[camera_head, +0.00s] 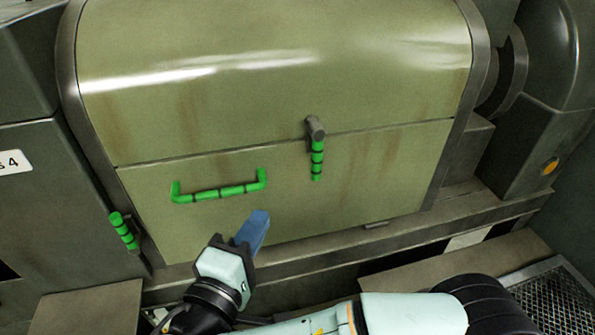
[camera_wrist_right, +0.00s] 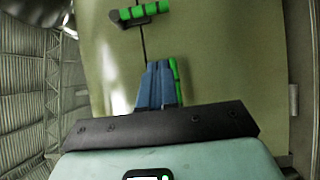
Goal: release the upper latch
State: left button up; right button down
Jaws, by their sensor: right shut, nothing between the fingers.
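The upper latch (camera_head: 317,160) is a green-banded lever on a grey pivot, hanging down across the seam of the olive cover (camera_head: 270,70). It also shows at the top of the right wrist view (camera_wrist_right: 150,11). My right gripper (camera_head: 259,217) has its blue fingers together and empty. In the head view its tips appear below and left of the latch, apart from it, just below the green handle (camera_head: 220,191). In the right wrist view the fingers (camera_wrist_right: 158,70) partly hide the handle (camera_wrist_right: 177,80); I cannot tell whether they touch it. My left gripper is out of view.
A second green lever (camera_head: 124,231) sits at the panel's lower left edge. A metal ledge (camera_head: 330,243) runs below the cover. A grey housing with an orange button (camera_head: 551,166) stands at the right. The panel face around the upper latch is clear.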

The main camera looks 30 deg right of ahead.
jog(key=shift+s+r, duration=0.2)
jog(key=shift+r, duration=0.2)
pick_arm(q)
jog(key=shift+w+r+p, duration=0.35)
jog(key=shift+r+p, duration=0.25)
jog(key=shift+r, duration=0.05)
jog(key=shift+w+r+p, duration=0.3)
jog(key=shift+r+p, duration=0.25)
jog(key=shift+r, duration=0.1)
pick_arm(e)
send_near(314, 151)
jog(key=w+d+f, duration=0.3)
jog(key=w+d, duration=0.1)
jog(key=w, duration=0.1)
jog(key=shift+w+f, duration=0.25)
jog(key=shift+f, duration=0.15)
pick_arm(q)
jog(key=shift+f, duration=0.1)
pick_arm(e)
jog(key=shift+d, duration=0.15)
